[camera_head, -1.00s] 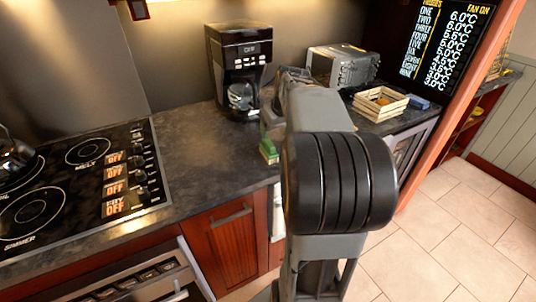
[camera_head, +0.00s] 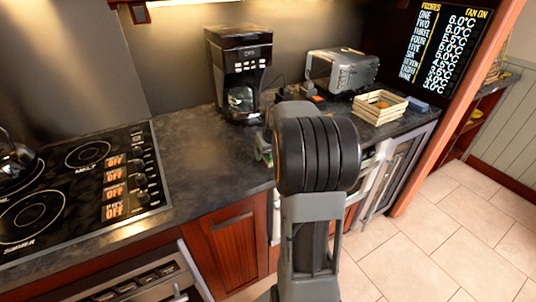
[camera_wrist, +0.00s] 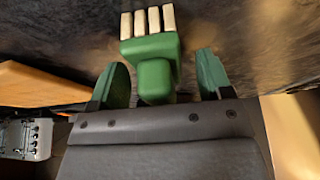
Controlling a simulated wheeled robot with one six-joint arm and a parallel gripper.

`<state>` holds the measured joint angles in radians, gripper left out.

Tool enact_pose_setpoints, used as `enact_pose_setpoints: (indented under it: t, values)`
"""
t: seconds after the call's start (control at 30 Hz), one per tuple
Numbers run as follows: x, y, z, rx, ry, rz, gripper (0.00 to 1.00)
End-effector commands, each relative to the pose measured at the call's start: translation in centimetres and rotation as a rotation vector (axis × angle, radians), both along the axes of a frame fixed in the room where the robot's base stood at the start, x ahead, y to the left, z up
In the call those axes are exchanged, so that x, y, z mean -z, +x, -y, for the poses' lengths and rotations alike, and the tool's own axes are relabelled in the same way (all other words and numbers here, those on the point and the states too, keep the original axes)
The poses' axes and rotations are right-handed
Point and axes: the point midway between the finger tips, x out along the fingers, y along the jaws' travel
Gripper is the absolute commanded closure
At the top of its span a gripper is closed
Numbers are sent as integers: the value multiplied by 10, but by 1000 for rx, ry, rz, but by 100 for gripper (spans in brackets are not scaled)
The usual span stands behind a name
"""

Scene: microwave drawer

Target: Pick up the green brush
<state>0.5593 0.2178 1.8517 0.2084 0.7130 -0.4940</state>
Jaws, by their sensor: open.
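The green brush (camera_wrist: 151,48) shows in the wrist view, with a rounded green handle toward me and a row of pale bristle blocks at its far end. My gripper (camera_wrist: 160,76) is open, with one green finger on each side of the handle and a gap on both sides. I cannot tell whether the handle is at finger height. In the head view, my arm hides most of this spot; only a small green patch (camera_head: 262,150) shows at its left, and I cannot tell whether it is brush or finger.
A black coffee maker (camera_head: 240,75) stands at the back of the dark counter (camera_head: 195,150). A toaster (camera_head: 343,70) and a slatted wooden crate (camera_head: 380,106) are to the right. A stovetop (camera_head: 75,185) is at left. The counter between stovetop and coffee maker is clear.

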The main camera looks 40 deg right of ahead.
Motion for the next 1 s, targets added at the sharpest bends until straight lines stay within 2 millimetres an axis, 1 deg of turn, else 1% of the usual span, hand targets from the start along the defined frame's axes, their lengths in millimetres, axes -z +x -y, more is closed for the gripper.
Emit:
enact_pose_setpoints:
  t: [0.1,0.3,0.87,1.0]
  values:
    - [4,1,0,0,0,-1,28]
    - [4,1,0,0,0,0,28]
    - [3,1,0,0,0,0,81]
    - [3,1,0,0,0,0,82]
